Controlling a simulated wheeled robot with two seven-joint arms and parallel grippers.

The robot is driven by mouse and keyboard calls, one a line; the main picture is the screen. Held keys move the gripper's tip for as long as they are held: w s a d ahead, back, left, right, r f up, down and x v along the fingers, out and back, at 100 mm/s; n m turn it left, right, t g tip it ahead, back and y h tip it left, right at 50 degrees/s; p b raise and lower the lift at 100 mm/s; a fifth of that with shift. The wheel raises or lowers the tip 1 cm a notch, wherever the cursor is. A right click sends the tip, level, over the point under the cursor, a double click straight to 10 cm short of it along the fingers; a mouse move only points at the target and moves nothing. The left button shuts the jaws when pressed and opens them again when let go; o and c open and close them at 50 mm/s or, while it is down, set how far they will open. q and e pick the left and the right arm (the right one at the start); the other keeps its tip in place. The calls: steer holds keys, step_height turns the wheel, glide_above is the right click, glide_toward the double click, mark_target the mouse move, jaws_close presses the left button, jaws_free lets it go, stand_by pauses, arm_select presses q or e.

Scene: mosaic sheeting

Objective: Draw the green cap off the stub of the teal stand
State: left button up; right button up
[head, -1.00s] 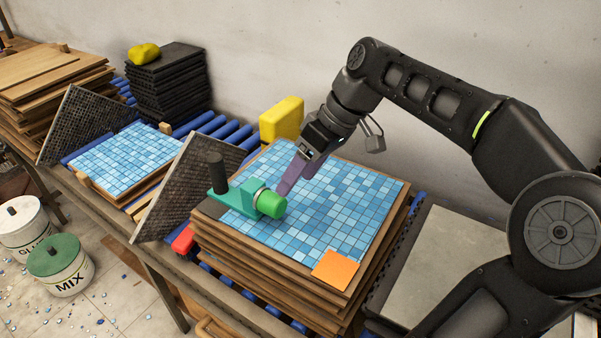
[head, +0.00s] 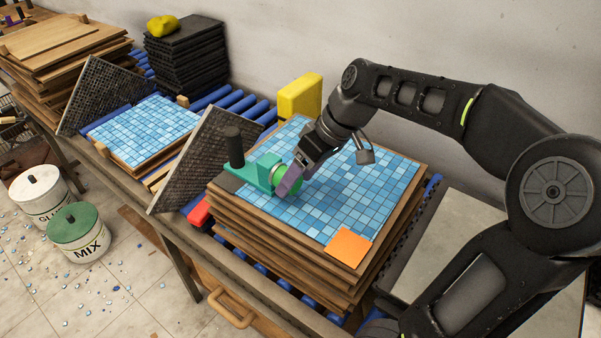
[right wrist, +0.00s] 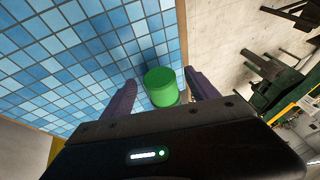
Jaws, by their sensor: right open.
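The teal stand (head: 262,172) sits on the corner of the blue mosaic sheet, with a dark upright post (head: 234,148) at its left end. The green cap (right wrist: 162,87) is at the stand's right side and faces sideways; the stub is hidden. My right gripper (head: 288,186) has purple fingers and is at the cap, partly covering it in the head view. In the right wrist view the open fingers (right wrist: 160,80) stand on either side of the cap, with a gap visible on both sides. My left gripper is not in view.
The blue mosaic sheet (head: 345,188) lies on a stack of boards, with an orange square (head: 348,247) at its front corner. A dark mesh panel (head: 205,160) leans left of the stand. A yellow block (head: 299,97) stands behind. A red object (head: 199,213) lies beside the stack.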

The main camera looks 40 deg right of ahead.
steer(key=c, duration=1.4)
steer(key=shift+c, duration=0.2)
steer(key=shift+s, duration=0.15)
steer(key=shift+s+d, duration=0.3)
steer(key=shift+s, duration=0.7)
steer(key=shift+s+d, duration=0.35)
steer(key=shift+s, duration=0.6)
steer(key=shift+s+d, duration=0.3)
steer(key=shift+s, duration=0.7)
steer(key=shift+r, duration=0.1)
step_height(320, 180, up, 8)
steer(key=p, duration=0.5)
